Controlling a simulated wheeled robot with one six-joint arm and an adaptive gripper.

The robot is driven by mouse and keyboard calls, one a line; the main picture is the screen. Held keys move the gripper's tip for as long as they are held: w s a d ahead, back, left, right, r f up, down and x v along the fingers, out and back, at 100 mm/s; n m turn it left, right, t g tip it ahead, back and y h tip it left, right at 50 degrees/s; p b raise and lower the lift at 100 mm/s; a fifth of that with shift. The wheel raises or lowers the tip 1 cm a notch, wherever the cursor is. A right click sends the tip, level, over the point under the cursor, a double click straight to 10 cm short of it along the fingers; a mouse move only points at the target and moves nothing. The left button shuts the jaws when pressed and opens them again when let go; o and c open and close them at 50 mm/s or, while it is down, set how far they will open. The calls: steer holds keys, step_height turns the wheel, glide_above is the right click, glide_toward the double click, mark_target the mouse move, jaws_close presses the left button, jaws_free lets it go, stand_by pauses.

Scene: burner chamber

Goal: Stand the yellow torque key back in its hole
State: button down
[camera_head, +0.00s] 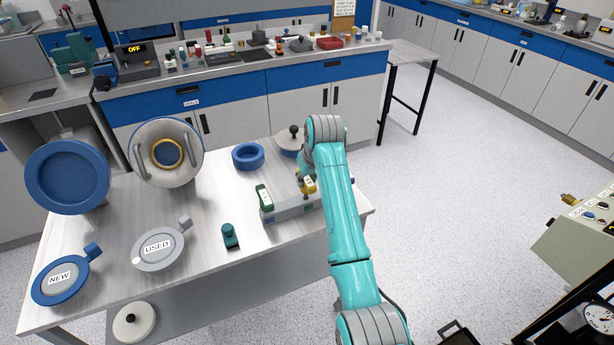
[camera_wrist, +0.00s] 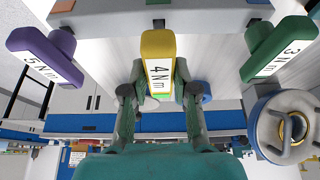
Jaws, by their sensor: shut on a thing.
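The yellow torque key (camera_wrist: 158,62), labelled 4 Nm, is between the fingers of my gripper (camera_wrist: 159,80), which is shut on it. In the head view the yellow key (camera_head: 309,186) shows at the end of my arm, over the grey key rack (camera_head: 290,209). In the wrist view the rack (camera_wrist: 205,18) lies just beyond the key. I cannot tell whether its shank is in the hole or above it. The green 3 Nm key (camera_wrist: 280,50) and the purple 5 Nm key (camera_wrist: 45,55) flank it. The green key (camera_head: 264,197) also shows at the rack's left end.
A dark teal object (camera_head: 230,236) stands left of the rack. A blue ring (camera_head: 248,156) and a grey lidded thing (camera_head: 289,140) are behind it. NEW (camera_head: 60,281) and USED (camera_head: 158,247) trays lie on the left. Bare tabletop surrounds the rack's left side.

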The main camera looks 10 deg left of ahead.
steer(key=shift+f, duration=0.75)
steer(key=c, duration=0.8)
jaws_free()
